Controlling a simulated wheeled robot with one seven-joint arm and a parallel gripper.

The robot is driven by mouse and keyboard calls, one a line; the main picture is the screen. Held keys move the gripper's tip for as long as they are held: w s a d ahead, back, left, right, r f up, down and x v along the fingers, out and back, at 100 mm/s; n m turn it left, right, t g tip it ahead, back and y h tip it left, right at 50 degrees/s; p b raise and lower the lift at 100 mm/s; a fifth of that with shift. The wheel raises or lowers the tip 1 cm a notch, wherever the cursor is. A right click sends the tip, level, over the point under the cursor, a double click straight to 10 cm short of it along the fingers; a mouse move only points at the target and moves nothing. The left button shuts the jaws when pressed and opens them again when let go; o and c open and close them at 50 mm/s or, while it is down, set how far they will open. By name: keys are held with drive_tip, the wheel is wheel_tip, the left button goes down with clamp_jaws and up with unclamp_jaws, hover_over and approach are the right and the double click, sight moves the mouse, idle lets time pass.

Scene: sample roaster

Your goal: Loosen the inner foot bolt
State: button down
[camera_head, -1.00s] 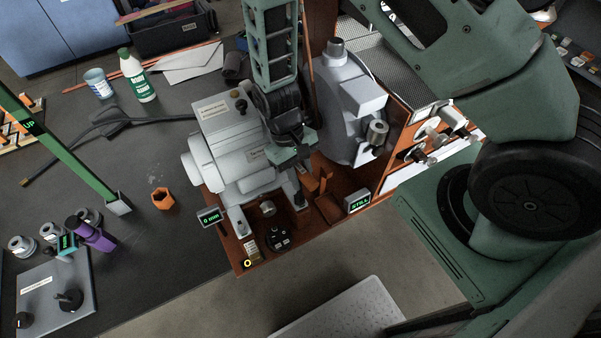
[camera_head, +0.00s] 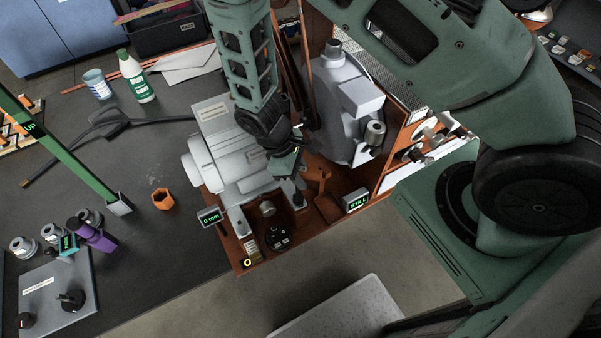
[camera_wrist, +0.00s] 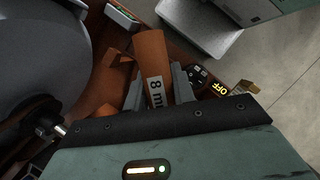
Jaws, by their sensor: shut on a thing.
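My gripper (camera_head: 292,163) is low between the grey motor (camera_head: 222,145) and the grey housing (camera_head: 345,100). In the wrist view my gripper (camera_wrist: 158,92) is shut on an orange tool (camera_wrist: 151,55) marked "8 mm", which sticks out past the fingers. In the head view an orange piece (camera_head: 318,176) shows beside the gripper. A dark upright post (camera_head: 299,200) stands at the motor's near right side. I cannot make out the inner foot bolt for certain, nor whether the tool touches it; the gripper and tool cover that area.
The orange-brown base carries a "0 mm" readout (camera_head: 209,217), a "STILL" readout (camera_head: 355,201) and a black knob (camera_head: 277,238). An orange hex cup (camera_head: 163,199) stands on the dark bench.

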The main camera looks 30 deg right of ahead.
drive_tip(key=n+t, duration=0.1)
drive_tip(key=n, duration=0.2)
drive_tip(key=shift+w+n+h, duration=0.1)
drive_tip(key=shift+n+h, duration=0.3)
drive_tip(key=shift+d, duration=0.1)
drive_tip(key=n+t, duration=0.1)
drive_tip(key=n, duration=0.3)
drive_tip(key=shift+w+t, duration=0.15)
drive_tip(key=shift+t, duration=0.25)
